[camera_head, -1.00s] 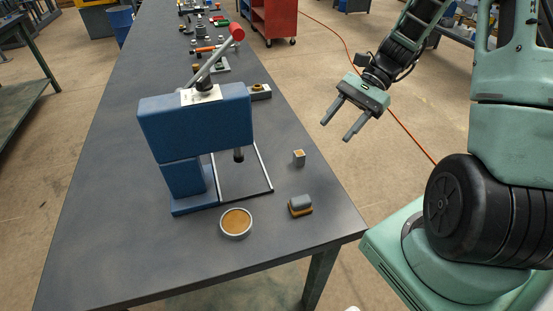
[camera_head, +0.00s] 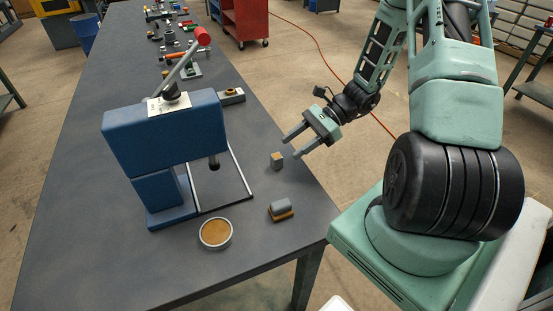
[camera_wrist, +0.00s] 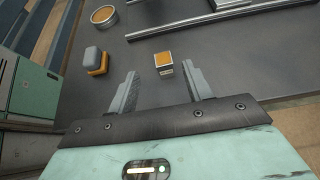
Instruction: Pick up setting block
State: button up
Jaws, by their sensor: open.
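A small upright grey block (camera_head: 277,161) with an orange top stands on the table, right of the press. It also shows in the wrist view (camera_wrist: 163,60), just beyond my fingertips and between their lines. A second block, rounded grey on an orange base (camera_head: 281,209), lies nearer the table's front corner; in the wrist view (camera_wrist: 96,60) it is to the left. The frames do not label which is the setting block. My gripper (camera_head: 290,148) is open and empty at the table's right edge, its fingers pointing toward the small upright block, not around it.
The blue press (camera_head: 165,135) with a red-knobbed lever stands left of the blocks, beside a metal frame (camera_head: 243,180). A round dish (camera_head: 215,233) with an orange inside sits in front. Several tools lie at the table's far end. The front right tabletop is mostly clear.

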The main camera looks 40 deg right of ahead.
aim_at(280, 155)
jog(key=shift+p+x, duration=0.65)
jog(key=shift+x, duration=2.65)
jog(key=shift+w+d+f, duration=0.1)
jog(key=shift+w+d, duration=0.05)
jog(key=shift+w, duration=0.05)
grip_shut()
